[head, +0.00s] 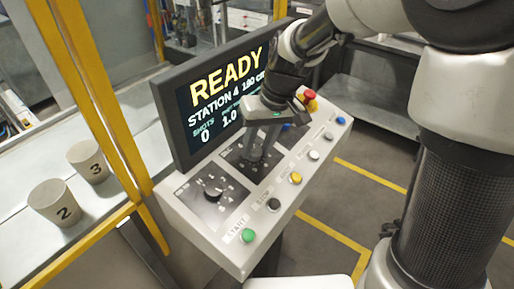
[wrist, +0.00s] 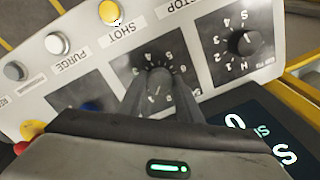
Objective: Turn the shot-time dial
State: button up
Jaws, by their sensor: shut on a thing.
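A middle dial (wrist: 156,76) with a numbered scale sits on a black plate of the sloping control panel (head: 237,222). My gripper (head: 255,150) reaches down onto this dial and is shut on its knob. In the wrist view the fingers (wrist: 160,92) lie on either side of the knob and hide part of it and its scale. The plate's label is mostly hidden, so I cannot read the dial's name or setting. Another dial (head: 213,189) stands free to the left; it also shows in the wrist view (wrist: 243,42). The screen (head: 225,92) shows READY, STATION 4, SHOTS 0 and 1.0.
Along the panel's front edge are a green button (head: 248,236), a dark button (head: 273,204), a yellow button (head: 295,178) and several others. A red knob (head: 310,98) stands at the far right. Cups 2 (head: 56,203) and 3 (head: 88,161) stand behind a yellow frame (head: 85,80).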

jog(key=shift+n, duration=2)
jog(key=shift+b, duration=0.3)
jog(key=o, duration=1)
jog(key=shift+o, duration=0.2)
jog(key=p+v, duration=0.2)
jog(key=v, duration=1.5)
jog(key=shift+a+r, duration=0.2)
jog(key=shift+r, duration=0.1)
